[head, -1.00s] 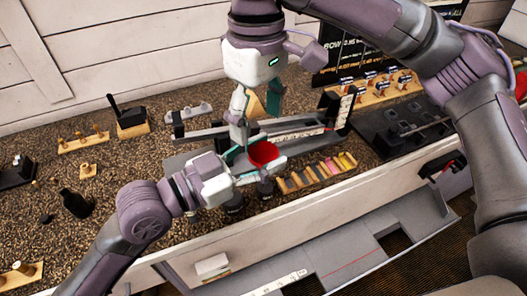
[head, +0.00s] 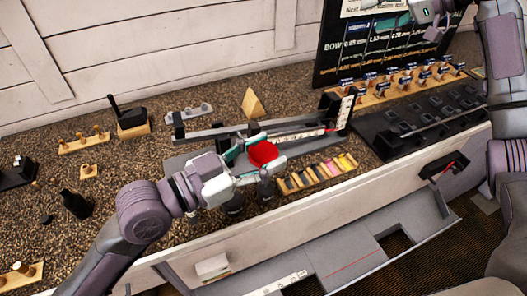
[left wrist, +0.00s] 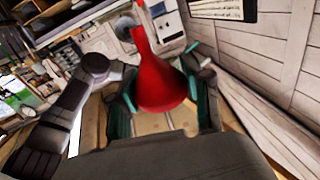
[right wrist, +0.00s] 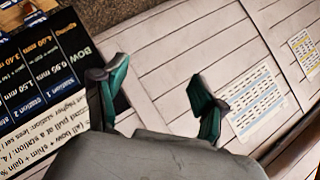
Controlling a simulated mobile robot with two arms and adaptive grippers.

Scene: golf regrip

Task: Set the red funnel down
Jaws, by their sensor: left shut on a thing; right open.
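The red funnel (head: 263,153) is between the fingers of my left gripper (head: 250,160), above the grey tray-like fixture on the bench. In the left wrist view the funnel (left wrist: 157,80) fills the middle, with a teal finger on each side of it. My left gripper is shut on it. My right gripper (head: 432,8) is at the top right of the head view, well away from the funnel. In the right wrist view its teal fingers (right wrist: 158,100) are apart with nothing between them. Whether the funnel touches the fixture cannot be told.
A wooden rack with coloured pieces (head: 318,173) lies just right of the funnel. A dark bottle (head: 75,203) stands at left, with open speckled bench (head: 120,175) around it. A black board (head: 375,45) and a rack of club heads (head: 410,82) are at the back right.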

